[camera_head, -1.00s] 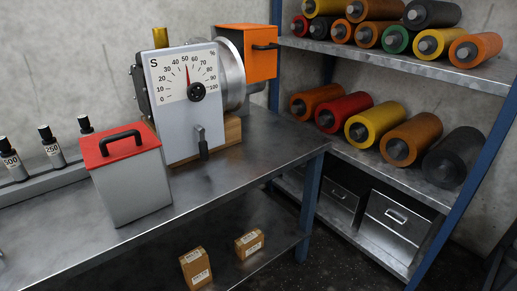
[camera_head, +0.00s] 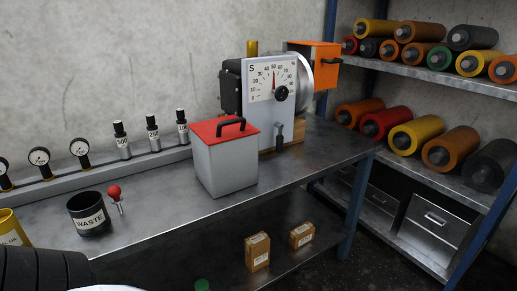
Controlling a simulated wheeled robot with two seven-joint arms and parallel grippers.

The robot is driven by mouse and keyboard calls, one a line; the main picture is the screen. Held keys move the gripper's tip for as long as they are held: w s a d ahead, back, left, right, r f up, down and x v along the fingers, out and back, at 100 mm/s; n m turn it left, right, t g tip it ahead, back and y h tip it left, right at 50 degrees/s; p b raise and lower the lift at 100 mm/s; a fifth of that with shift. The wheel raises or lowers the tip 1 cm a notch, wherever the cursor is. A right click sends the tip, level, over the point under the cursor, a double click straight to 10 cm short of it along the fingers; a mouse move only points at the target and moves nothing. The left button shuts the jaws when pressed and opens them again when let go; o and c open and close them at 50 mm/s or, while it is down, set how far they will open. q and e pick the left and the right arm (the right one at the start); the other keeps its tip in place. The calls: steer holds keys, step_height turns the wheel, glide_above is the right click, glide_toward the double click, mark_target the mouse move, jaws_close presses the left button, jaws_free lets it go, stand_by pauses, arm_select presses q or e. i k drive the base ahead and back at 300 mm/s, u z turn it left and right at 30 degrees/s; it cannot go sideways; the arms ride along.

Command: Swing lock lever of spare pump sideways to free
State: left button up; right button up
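The pump (camera_head: 262,120) stands at the back of the metal bench, with a grey front and a white dial marked S and %. A dark lever (camera_head: 279,133) hangs down on the lower right of its front, roughly upright. I cannot tell whether this is the lock lever of the spare pump. Its lower end is close to the bench top. An orange box (camera_head: 313,72) with a black handle is at the pump's right side. Neither of my grippers is in view.
A grey box with a red lid (camera_head: 226,158) stands left of the pump. A shelf with rollers (camera_head: 417,134) is at right.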

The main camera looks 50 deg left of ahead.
mark_target(280, 138)
steer(key=u, duration=1.15)
steer(key=i, duration=0.2)
steer(key=z, duration=0.1)
